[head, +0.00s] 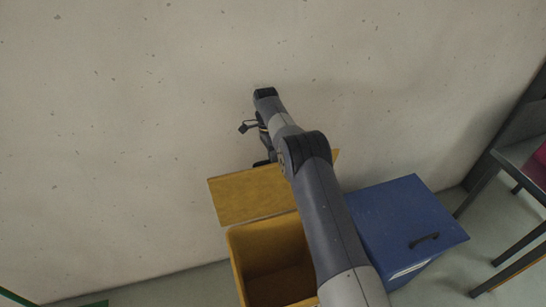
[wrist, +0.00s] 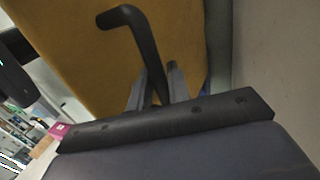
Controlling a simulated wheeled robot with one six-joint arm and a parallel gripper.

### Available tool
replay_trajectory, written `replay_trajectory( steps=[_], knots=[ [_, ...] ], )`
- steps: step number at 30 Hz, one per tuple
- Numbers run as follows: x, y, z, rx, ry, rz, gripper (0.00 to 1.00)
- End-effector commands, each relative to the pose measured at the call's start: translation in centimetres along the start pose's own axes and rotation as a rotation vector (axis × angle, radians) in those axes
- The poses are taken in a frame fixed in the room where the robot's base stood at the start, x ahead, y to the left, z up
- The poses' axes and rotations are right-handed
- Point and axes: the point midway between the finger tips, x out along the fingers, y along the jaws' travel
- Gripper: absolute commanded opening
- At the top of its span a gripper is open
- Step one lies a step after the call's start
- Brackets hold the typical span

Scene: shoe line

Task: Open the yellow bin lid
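The yellow bin (head: 240,262) stands open, and its brown inside shows from above. Its yellow lid (head: 250,194) is raised at the wall side of the opening. In the wrist view the lid (wrist: 75,50) fills much of the picture, with a black bent handle (wrist: 137,33) on it. My gripper (wrist: 158,72) has one finger on each side of the handle bar, close against it, and looks shut on it. In the head view my gripper is mostly hidden behind my arm and the lid.
A blue bin (head: 395,215) with a closed lid and dark handle stands right of the yellow bin. The pale wall (head: 150,110) is close behind the raised lid. A dark-framed table (head: 510,170) stands at far right.

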Motion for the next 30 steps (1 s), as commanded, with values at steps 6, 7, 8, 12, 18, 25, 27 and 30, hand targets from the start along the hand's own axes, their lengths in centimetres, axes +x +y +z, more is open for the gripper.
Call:
replay_trajectory(
  steps=[6,7,8,12,18,25,27,30],
  knots=[
    [-0.2,0.0,0.0,0.000,0.000,-0.002,0.36],
    [-0.2,0.0,0.0,0.000,0.000,-0.002,0.36],
    [-0.3,0.0,0.0,0.000,0.000,-0.003,0.36],
    [-0.4,0.0,0.0,0.000,0.000,-0.004,0.36],
    [-1.8,0.4,0.0,0.000,0.000,-0.007,0.36],
    [-6.1,2.0,0.0,0.000,0.001,-0.007,0.36],
    [-7.3,2.4,0.0,0.000,0.001,-0.007,0.36],
    [-8.9,3.1,0.0,0.000,0.000,-0.003,0.36]
  ],
)
